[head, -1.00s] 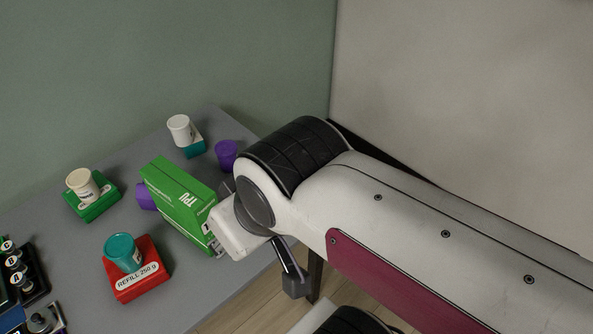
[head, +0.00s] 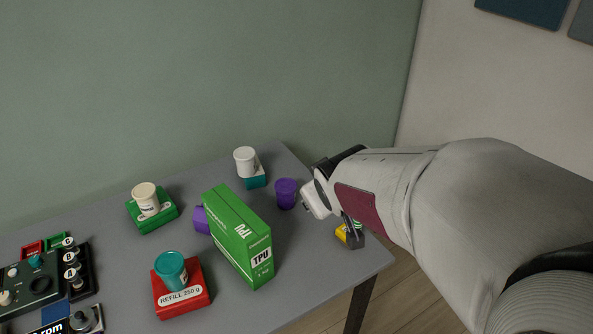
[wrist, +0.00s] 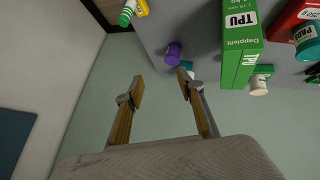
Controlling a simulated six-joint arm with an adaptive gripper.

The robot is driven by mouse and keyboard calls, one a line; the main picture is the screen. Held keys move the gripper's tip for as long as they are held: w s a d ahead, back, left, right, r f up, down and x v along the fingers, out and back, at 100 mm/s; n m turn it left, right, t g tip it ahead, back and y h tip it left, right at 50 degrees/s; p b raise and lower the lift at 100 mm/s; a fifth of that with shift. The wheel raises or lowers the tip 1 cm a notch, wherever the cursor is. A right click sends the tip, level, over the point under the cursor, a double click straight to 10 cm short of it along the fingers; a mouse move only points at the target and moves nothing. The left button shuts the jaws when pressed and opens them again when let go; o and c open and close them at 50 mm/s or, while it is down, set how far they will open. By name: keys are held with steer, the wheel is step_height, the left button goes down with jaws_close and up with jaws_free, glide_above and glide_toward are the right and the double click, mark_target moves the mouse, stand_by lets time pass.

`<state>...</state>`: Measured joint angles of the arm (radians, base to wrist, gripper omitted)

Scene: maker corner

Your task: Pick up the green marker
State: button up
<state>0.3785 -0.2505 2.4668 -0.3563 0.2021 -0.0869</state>
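I cannot pick out a marker with certainty. A small green cylinder (wrist: 127,13) beside a yellow block (wrist: 143,8) shows at the top edge of the wrist view, by the table's edge. In the head view the yellow block (head: 342,233) is mostly hidden behind my arm, at the table's right side. Whether the green cylinder is the marker is too small to tell. My gripper (wrist: 161,84) is open and empty, its two fingers apart in front of the wall, with the green cylinder well away from them. In the head view my arm hides its fingertips.
A purple cup (head: 286,193) stands near my wrist. A tall green TPU box (head: 237,240) stands at mid-table. A teal jar sits on a red refill box (head: 192,302). White jars (head: 245,160) stand on boxes further back. The grey table (head: 325,262) has free room at front right.

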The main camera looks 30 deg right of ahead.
steer(key=w+d+f+n+t, duration=0.1)
steer(key=w+d+f, duration=0.1)
steer(key=d+f, duration=0.25)
steer(key=w+d+f+t, duration=0.1)
steer(key=w+d+f, duration=0.2)
steer(key=d, duration=0.3)
steer(key=n+y, duration=0.1)
glide_above(360, 225)
steer(key=w+a, duration=0.1)
steer(key=w, duration=0.2)
step_height(360, 225, down, 6)
steer(key=f, duration=0.1)
steer(key=s+f+t+y, duration=0.1)
steer(key=s+d+f+t, duration=0.1)
steer(key=f, duration=0.1)
steer(key=shift+s+f+m+t+y, duration=0.15)
steer(key=shift+s+f+t+y, duration=0.15)
steer(key=shift+s+f+t, duration=0.5)
steer(key=shift+s+f+m+t+y, duration=0.15)
steer(key=shift+s+f+t+y, duration=0.15)
steer(key=shift+s+f+t, duration=0.4)
steer(key=shift+s+a+f+m+t, duration=0.15)
steer(key=shift+s+m+t, duration=0.45)
steer(key=shift+s, duration=0.45)
steer(key=shift+s+a+r+m+t+h, duration=0.15)
steer(key=shift+s+a+m+t+h, duration=0.1)
steer(key=shift+s+m+t, duration=0.25)
steer(key=shift+s+a+r+m+t+h, duration=0.1)
steer(key=shift+s+a+m+t+h, duration=0.15)
steer(key=shift+s+t, duration=0.45)
